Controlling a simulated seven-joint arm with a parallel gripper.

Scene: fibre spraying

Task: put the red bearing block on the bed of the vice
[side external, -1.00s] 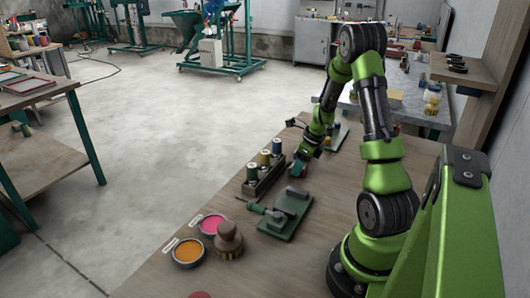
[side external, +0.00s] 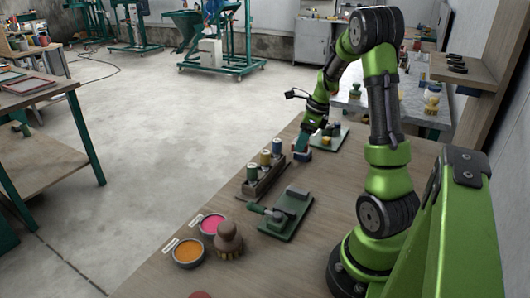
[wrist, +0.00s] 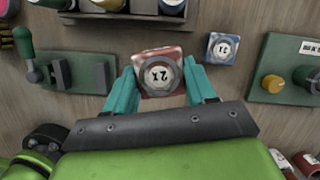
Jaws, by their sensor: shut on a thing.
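In the side view my gripper (side external: 303,143) is beyond the green vice (side external: 287,214), with the block too small to make out clearly. The vice has a green base, grey jaws and a handle; it also shows at the left of the wrist view (wrist: 78,82). Nothing is seen lying on its bed.
A blue block (wrist: 221,48) lies to the right of the red one. A green panel with knobs (wrist: 271,84) is farther right. A rack of spools (side external: 262,184) stands beside the vice. A brush (side external: 228,238) and bowls of pink (side external: 211,224) and orange (side external: 188,250) stand nearer.

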